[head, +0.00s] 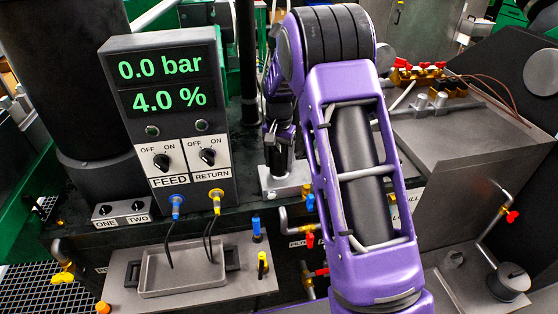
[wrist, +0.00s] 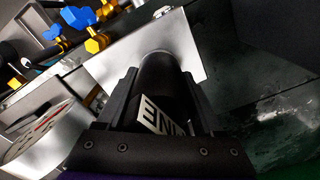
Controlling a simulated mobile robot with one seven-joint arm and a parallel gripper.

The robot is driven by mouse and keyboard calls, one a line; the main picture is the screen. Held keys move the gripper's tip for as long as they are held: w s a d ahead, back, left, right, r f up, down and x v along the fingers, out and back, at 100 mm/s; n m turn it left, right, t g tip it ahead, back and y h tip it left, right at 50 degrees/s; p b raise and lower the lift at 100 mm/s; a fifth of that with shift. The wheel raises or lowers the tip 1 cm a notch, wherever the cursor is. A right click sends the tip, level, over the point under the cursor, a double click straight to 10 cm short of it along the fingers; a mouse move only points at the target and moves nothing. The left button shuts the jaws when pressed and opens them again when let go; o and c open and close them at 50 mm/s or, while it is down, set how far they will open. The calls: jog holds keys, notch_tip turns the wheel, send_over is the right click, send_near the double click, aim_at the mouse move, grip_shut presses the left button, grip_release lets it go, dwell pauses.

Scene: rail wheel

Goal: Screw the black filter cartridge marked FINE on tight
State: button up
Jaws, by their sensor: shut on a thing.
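The black filter cartridge (wrist: 164,78) shows in the wrist view, with a white label (wrist: 163,123) that reads upside down, partly covered, with letters fitting FINE. My gripper (wrist: 156,92) is shut on it, one dark finger on each side. The cartridge's far end lies against or just in front of a pale metal plate (wrist: 118,60). I cannot tell whether they touch or how tightly it sits.
A display panel (head: 162,125) reads 0.0 bar and 4.0 %, with FEED and RETURN knobs below. A shallow grey tray (head: 152,291) stands in front. Red-handled valves (head: 420,70) are at the right back. Blue and yellow fittings (wrist: 85,28) lie left of the cartridge in the wrist view.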

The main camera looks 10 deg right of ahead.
jog(key=shift+r, duration=0.15)
jog(key=m+p, duration=0.1)
jog(key=m, duration=0.2)
jog(key=shift+r, duration=0.1)
jog(key=o, duration=1.1)
jog(key=shift+w+m, duration=0.1)
jog(key=shift+m, duration=0.3)
jog(key=shift+c, duration=0.2)
jog(key=o, duration=0.4)
jog(key=shift+f, duration=0.2)
jog(key=shift+o, duration=0.2)
